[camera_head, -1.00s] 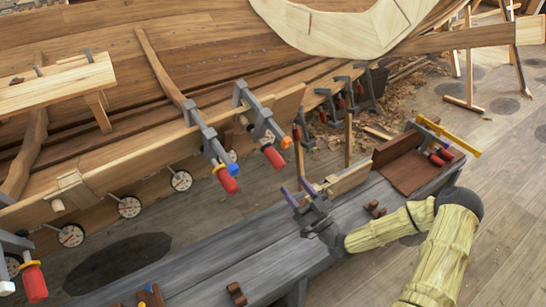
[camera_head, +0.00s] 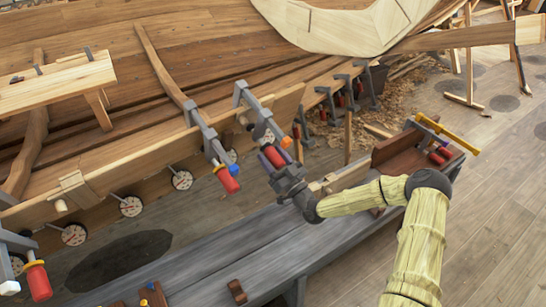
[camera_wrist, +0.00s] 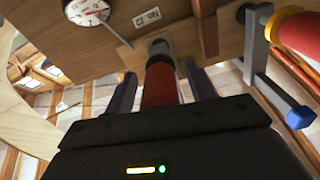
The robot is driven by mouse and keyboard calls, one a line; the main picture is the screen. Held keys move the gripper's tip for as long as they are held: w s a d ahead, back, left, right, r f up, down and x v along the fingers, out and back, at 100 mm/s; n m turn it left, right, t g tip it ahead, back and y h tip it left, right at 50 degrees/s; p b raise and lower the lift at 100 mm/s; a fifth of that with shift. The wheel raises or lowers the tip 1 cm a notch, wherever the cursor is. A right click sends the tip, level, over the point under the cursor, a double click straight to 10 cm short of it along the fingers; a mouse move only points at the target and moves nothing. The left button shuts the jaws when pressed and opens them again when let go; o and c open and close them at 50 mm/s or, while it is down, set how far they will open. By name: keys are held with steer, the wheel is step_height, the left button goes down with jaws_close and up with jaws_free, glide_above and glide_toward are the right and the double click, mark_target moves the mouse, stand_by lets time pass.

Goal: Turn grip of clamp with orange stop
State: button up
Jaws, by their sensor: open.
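The clamp with the orange stop (camera_head: 286,142) hangs on the hull's plank edge, its grey frame (camera_head: 258,110) running down towards my gripper. Its red grip (camera_head: 272,155) shows at my fingertips and also in the wrist view (camera_wrist: 160,84). My gripper (camera_head: 274,160) is open, with one dark finger on each side of the red grip. A gap shows between finger and grip on both sides in the wrist view (camera_wrist: 161,92). The orange stop is not seen in the wrist view.
A clamp with a blue stop (camera_head: 234,169) and red grip hangs just left; its blue stop shows at right in the wrist view (camera_wrist: 300,117). Round dials (camera_head: 182,180) line the plank. A grey bench (camera_head: 230,250) stands below, carrying small brown blocks (camera_head: 236,291).

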steer(key=shift+w, duration=0.1)
steer(key=c, duration=0.9)
steer(key=shift+a, duration=0.1)
steer(key=shift+c, duration=0.5)
steer(key=shift+f, duration=0.1)
steer(key=shift+m+b, duration=0.35)
steer(key=shift+m, duration=0.05)
steer(key=shift+f+m+b, duration=0.1)
steer(key=shift+m+b, duration=0.5)
steer(key=shift+m, duration=0.3)
steer(key=m, duration=0.1)
steer(key=m+b, duration=0.1)
steer(key=m, duration=0.1)
steer(key=m+b, duration=0.1)
steer(key=shift+s, duration=0.25)
steer(key=m+b, duration=0.1)
steer(key=m, duration=0.4)
steer(key=shift+b, duration=0.4)
steer(key=shift+m+b, duration=0.35)
steer(key=shift+m, duration=1.15)
